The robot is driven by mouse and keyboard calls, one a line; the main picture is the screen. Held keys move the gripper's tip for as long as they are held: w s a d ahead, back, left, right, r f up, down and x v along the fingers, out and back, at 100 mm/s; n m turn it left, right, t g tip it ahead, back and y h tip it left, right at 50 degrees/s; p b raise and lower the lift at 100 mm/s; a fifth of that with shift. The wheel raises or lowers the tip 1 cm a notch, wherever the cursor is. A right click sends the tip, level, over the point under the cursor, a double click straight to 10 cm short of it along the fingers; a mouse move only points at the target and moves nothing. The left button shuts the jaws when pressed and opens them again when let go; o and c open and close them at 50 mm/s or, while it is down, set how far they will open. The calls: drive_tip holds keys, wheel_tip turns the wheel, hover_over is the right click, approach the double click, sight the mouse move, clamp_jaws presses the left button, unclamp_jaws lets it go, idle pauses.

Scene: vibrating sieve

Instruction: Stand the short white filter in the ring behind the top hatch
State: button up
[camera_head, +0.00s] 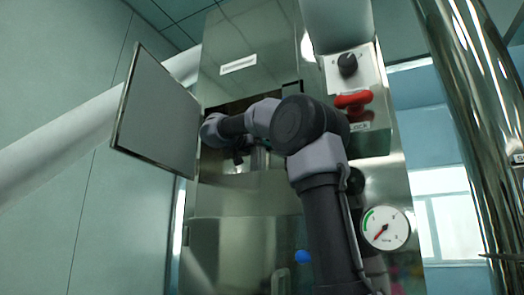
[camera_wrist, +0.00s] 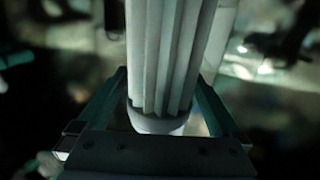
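The top hatch (camera_head: 160,112) stands swung open to the left of the steel cabinet in the head view. My arm reaches into the opening (camera_head: 232,106) behind it, and my gripper (camera_head: 240,158) is mostly hidden there by the arm and shadow. In the wrist view a white pleated filter (camera_wrist: 168,60) with a smooth round end cap stands between the two green fingers of my gripper (camera_wrist: 165,100). The fingers lie along both sides of it; whether they press on it is hard to tell. The ring cannot be made out in either view.
A control box with a black knob (camera_head: 347,64) and a red handle (camera_head: 352,99) is right of the opening. A pressure gauge (camera_head: 385,228) sits lower right. A thick shiny pipe (camera_head: 465,90) stands at far right. The opening is narrow around my arm.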

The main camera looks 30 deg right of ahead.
drive_tip(key=shift+r, duration=0.1)
drive_tip(key=shift+s+a, duration=0.1)
drive_tip(key=shift+a, duration=0.15)
drive_tip(key=s+a+n+t+y, duration=0.4)
drive_tip(key=a+n+t+y, duration=0.3)
drive_tip(key=a+t+y, duration=0.6)
drive_tip(key=s+a+f+n+g+y, duration=0.2)
drive_tip(key=a+f+y, duration=0.1)
drive_tip(key=f, duration=0.4)
drive_tip(key=s+a+f+n+g+y, duration=0.1)
drive_tip(key=s+a+f+n+y, duration=0.15)
drive_tip(key=f, duration=0.45)
drive_tip(key=s+d+f+m+g, duration=0.1)
drive_tip(key=s+f+g, duration=0.2)
drive_tip(key=s+f, duration=0.3)
drive_tip(key=s+d+f+g, duration=0.1)
drive_tip(key=s+f+g, duration=0.3)
drive_tip(key=f, duration=0.9)
drive_tip(key=s+f+m+g, duration=0.1)
drive_tip(key=s+f+g, duration=0.2)
drive_tip(key=s+f, duration=0.4)
wheel_tip(320, 180, down, 3)
drive_tip(key=shift+s+d+r+m+g, duration=0.1)
drive_tip(key=shift+s+d+m+g, duration=0.2)
drive_tip(key=shift+d+m, duration=0.1)
